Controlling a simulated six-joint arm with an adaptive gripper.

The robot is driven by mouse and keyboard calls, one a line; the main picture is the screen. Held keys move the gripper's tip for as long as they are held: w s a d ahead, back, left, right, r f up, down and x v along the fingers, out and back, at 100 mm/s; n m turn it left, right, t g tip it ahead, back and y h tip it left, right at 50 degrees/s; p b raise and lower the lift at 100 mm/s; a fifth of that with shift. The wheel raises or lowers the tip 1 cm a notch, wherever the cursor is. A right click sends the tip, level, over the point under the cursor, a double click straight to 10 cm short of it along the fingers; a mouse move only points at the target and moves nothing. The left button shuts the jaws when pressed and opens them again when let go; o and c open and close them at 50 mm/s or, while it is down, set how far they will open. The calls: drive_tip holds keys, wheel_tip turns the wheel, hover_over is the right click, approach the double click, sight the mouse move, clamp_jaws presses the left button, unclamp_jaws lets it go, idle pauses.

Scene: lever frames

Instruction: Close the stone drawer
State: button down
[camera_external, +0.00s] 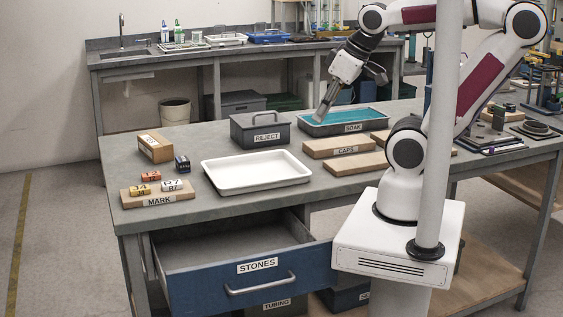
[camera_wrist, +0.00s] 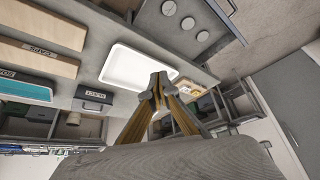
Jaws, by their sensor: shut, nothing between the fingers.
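The stone drawer (camera_external: 215,287) is pulled open under the front of the bench. Its blue front carries a STONES label and a grey bar handle (camera_external: 260,284). Its grey inside shows behind the front. In the wrist view the open drawer (camera_wrist: 207,18) is at the upper right, with several round grey discs (camera_wrist: 187,23) in it. My gripper (camera_external: 322,117) is shut and empty, pointing down near the SOAK tray at the back of the bench, well apart from the drawer. Its closed fingertips (camera_wrist: 158,82) show in the wrist view.
A white tray (camera_external: 256,184) lies on the bench above the drawer. The REJECT box (camera_external: 262,130), CAPS board (camera_external: 340,148), blue-filled SOAK tray (camera_external: 345,127) and MARK board (camera_external: 158,199) stand around it. Free floor lies left of the bench.

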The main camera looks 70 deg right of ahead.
sight(218, 293)
drive_tip(key=w+a+f+n+h, duration=0.1)
drive_tip(key=w+a+f+n, duration=0.1)
drive_tip(key=a+f+n, duration=0.6)
drive_tip(key=w+a+f+n+g+h, duration=0.1)
drive_tip(key=w+a+f+n, duration=0.1)
drive_tip(key=a+f+n, duration=0.7)
drive_tip(key=w+a+f+n+g+h, duration=0.1)
drive_tip(key=w+a+f+n, duration=0.2)
drive_tip(key=a+f+n, duration=0.6)
drive_tip(key=a, duration=1.2)
drive_tip(key=shift+n, duration=0.3)
drive_tip(key=shift+w+d+f, duration=0.1)
drive_tip(key=shift+d+f, duration=0.05)
drive_tip(key=x, duration=0.3)
drive_tip(key=w+d+x, duration=0.1)
drive_tip(key=x, duration=0.3)
drive_tip(key=d+r+x, duration=0.1)
drive_tip(key=x, duration=0.2)
drive_tip(key=shift+w+f, duration=0.25)
drive_tip(key=shift+f, duration=0.1)
drive_tip(key=shift+w+d, duration=0.45)
drive_tip(key=shift+w, duration=0.05)
